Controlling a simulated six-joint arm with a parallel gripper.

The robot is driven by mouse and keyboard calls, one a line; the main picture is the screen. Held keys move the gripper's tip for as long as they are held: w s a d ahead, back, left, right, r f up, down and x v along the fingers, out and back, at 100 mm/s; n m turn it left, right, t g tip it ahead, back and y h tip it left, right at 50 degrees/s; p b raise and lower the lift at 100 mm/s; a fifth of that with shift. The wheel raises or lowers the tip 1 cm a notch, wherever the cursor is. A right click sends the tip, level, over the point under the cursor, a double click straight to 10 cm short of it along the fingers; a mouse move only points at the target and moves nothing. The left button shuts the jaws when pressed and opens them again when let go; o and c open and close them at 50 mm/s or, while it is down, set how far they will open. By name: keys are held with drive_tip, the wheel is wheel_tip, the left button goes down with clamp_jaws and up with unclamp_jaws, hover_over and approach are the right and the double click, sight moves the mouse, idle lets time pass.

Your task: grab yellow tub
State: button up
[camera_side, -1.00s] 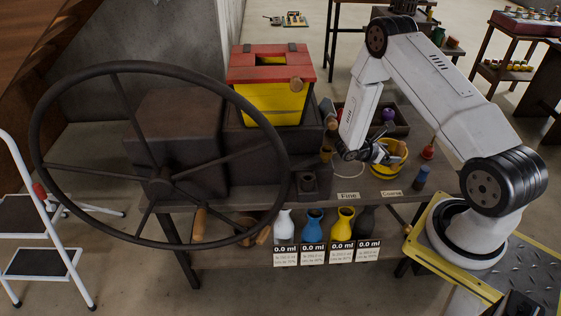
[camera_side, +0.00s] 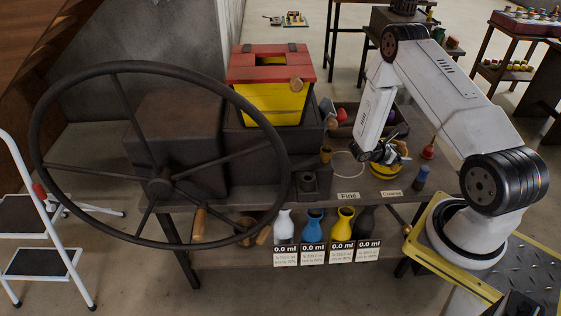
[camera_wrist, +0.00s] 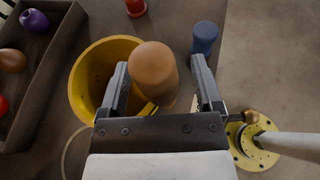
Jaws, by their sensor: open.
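The yellow tub (camera_side: 383,175) stands on the bench at its right part, beneath my gripper (camera_side: 394,150), which hides much of it. In the wrist view the tub (camera_wrist: 84,72) is an open round bucket at left of centre. My gripper (camera_wrist: 160,65) is open. Its left finger overlaps the tub's opening and its right finger lies outside the rim. A rounded orange-brown wooden piece (camera_wrist: 154,72) shows between the fingers, overlapping the tub's right rim. I cannot tell whether it is joined to the tub or whether the fingers touch anything.
A blue cylinder (camera_wrist: 205,38) stands close beyond my right finger; it also shows in the side view (camera_side: 421,177). A red item (camera_wrist: 136,7) stands behind the tub. A dark tray (camera_wrist: 42,75) with coloured pieces lies left. A large wheel (camera_side: 160,240) fills the side view's left.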

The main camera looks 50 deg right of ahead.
clamp_jaws()
idle(0.3)
idle(1.2)
